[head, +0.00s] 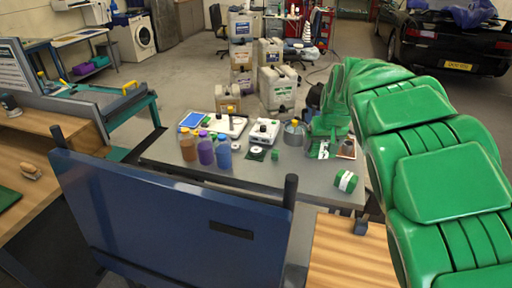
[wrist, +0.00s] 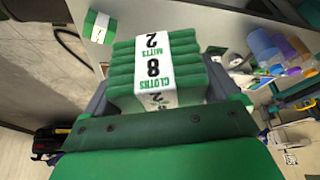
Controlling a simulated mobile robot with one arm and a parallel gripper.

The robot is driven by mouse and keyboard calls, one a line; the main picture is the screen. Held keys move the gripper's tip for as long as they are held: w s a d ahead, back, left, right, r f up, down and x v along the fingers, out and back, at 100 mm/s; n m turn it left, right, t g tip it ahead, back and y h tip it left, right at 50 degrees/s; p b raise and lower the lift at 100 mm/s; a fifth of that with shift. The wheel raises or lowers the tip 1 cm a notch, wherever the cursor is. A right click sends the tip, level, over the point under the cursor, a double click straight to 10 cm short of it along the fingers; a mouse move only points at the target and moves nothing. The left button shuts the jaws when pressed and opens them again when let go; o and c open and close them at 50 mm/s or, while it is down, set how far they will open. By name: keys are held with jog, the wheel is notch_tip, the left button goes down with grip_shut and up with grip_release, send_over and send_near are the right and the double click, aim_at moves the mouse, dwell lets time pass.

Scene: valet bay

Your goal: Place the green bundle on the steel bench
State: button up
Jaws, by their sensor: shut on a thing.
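My gripper (head: 328,128) is shut on a green bundle of cloths with a white paper band, lettered "CLOTHS 8 MITTS 2". The bundle (wrist: 182,62) fills the space between the dark jaws in the wrist view. In the head view only a small part of the held bundle (head: 320,149) shows below my green arm. The steel bench (head: 185,168) is the grey-topped table in the middle. The held bundle appears over its right part; whether it touches the top, I cannot tell. A second green-and-white bundle (head: 346,181) lies at the bench's front right; it also shows in the wrist view (wrist: 97,25).
Orange, purple and blue bottles (head: 205,152), a white tray (head: 225,125), a scale-like white box (head: 264,132) and a metal can (head: 294,132) stand on the bench. Jerrycans (head: 277,88) stand behind it. A blue panel (head: 170,215) blocks the near side. Bare bench top shows front centre.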

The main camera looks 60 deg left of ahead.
jog(key=shift+s+a+f, duration=0.1)
jog(key=shift+s+a, duration=0.85)
jog(key=shift+a, duration=0.05)
notch_tip(320, 180, down, 11)
jog(key=shift+n, duration=0.3)
jog(key=shift+w+a+f, duration=1.2)
jog(key=shift+a+f, duration=0.35)
jog(key=shift+a, duration=0.35)
jog(key=shift+w+a+f, duration=1.15)
jog(key=shift+a+f, duration=0.45)
jog(key=shift+a, duration=0.35)
jog(key=shift+w+a+f, duration=1.2)
jog(key=shift+a+f, duration=0.35)
jog(key=shift+a, duration=0.35)
jog(key=shift+w+f, duration=0.1)
jog(key=shift+f, duration=0.05)
jog(key=shift+w+a+f, duration=0.1)
jog(key=shift+a+f, duration=0.1)
jog(key=shift+f, duration=1.55)
jog(key=shift+f, duration=0.1)
